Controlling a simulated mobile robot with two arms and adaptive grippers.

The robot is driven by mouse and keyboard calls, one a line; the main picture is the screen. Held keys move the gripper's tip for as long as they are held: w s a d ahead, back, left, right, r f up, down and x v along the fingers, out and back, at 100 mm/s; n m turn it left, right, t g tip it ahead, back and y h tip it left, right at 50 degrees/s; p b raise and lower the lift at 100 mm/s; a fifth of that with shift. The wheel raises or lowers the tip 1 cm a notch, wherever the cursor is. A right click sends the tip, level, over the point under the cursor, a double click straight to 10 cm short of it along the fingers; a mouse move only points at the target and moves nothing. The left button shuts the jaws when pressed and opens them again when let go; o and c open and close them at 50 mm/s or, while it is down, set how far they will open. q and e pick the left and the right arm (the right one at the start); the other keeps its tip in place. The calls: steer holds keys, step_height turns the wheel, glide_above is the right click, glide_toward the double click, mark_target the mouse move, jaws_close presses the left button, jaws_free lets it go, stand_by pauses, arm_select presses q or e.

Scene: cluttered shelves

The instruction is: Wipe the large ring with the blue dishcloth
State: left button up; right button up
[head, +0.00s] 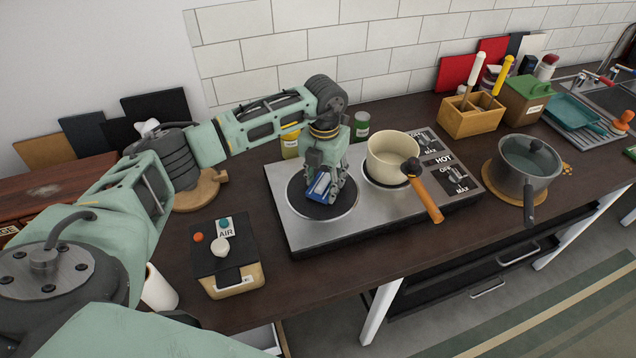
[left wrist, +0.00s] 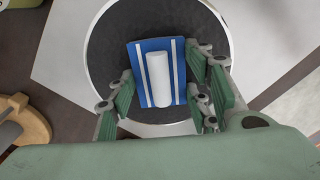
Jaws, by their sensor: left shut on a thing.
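The blue dishcloth (head: 319,186) has white stripes and a white roll along its middle, clearest in the left wrist view (left wrist: 145,60). My left gripper (head: 326,184) is shut on the dishcloth, with green fingers on both sides of the white roll in the left wrist view (left wrist: 160,92). The large ring (head: 336,210) is the dark round plate at the left of the steel hotplate. The dishcloth is over this ring, near its middle; whether it presses on the surface I cannot tell. My right gripper is not in view.
A cream pan (head: 392,155) with an orange handle stands on the hotplate's other ring. A grey lidded pot (head: 526,165) stands to the right. A control box (head: 226,255) is at the front left, a round wooden board (head: 200,192) behind it. Jars stand behind the hotplate (head: 400,203).

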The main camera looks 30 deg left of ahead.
mark_target(303, 195)
arm_select(q)
steer(key=shift+w+d+b, duration=1.25)
steer(key=shift+w+d, duration=0.4)
steer(key=shift+w, duration=0.25)
steer(key=shift+s+a+p, duration=0.6)
steer(key=shift+s+a, duration=0.2)
steer(key=shift+s, duration=0.05)
steer(key=shift+s+a+p, duration=0.65)
steer(key=shift+s+a, duration=0.75)
steer(key=shift+s, duration=0.25)
steer(key=shift+s+a+p, duration=0.45)
steer(key=shift+s+a, duration=0.85)
steer(key=shift+s, duration=0.25)
steer(key=shift+w+d+r, duration=0.1)
steer(key=shift+r, duration=0.05)
steer(key=shift+r, duration=0.25)
step_height(303, 195, up, 6)
steer(key=p, duration=0.4)
steer(key=shift+r, duration=0.15)
